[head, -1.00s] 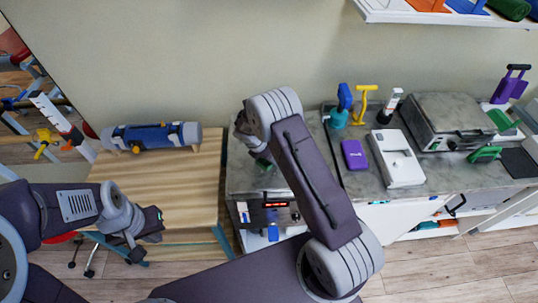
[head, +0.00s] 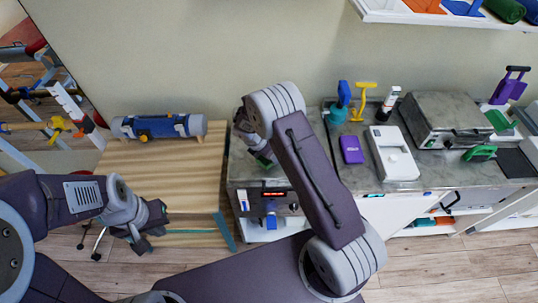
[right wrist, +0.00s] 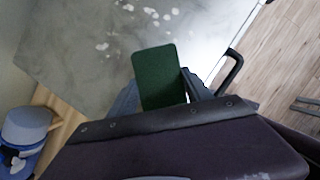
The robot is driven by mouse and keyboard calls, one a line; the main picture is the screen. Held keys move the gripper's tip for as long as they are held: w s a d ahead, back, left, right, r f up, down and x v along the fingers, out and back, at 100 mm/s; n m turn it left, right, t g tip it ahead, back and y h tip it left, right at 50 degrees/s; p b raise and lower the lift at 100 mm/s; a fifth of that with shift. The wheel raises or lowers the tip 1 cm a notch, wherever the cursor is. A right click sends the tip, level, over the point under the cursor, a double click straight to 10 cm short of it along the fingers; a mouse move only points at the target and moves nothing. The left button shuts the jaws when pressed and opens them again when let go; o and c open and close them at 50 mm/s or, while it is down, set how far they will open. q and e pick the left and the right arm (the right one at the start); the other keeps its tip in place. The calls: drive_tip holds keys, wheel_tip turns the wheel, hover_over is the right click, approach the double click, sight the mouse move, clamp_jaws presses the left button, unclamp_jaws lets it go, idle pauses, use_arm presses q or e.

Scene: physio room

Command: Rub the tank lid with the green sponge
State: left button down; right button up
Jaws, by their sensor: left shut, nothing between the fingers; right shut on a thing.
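The green sponge (right wrist: 158,78) is a flat dark green block that sticks out from between the fingers of my right gripper (right wrist: 162,97). In the head view my right gripper (head: 257,148) is over the tank's left part, mostly behind my own arm. The tank lid (right wrist: 85,55) is a mottled grey metal surface with several white spots near its upper middle; it also shows in the head view (head: 240,172). I cannot tell whether the sponge touches the lid. My left gripper (head: 150,228) is shut and empty, in front of the wooden bench.
A blue and grey roll (head: 157,127) lies on the wooden bench (head: 190,180). On the counter right of my right arm are a purple box (head: 351,149), a white device (head: 393,153), a blue-teal bottle (head: 340,103), a yellow tool (head: 360,97) and a grey lidded unit (head: 432,118).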

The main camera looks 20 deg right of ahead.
wheel_tip(320, 180, up, 2)
drive_tip(key=shift+p, duration=0.6)
wheel_tip(320, 180, up, 2)
drive_tip(key=shift+s+r+p, duration=0.1)
drive_tip(key=shift+r+p, duration=0.05)
drive_tip(key=shift+p, duration=0.8)
drive_tip(key=shift+r, duration=0.15)
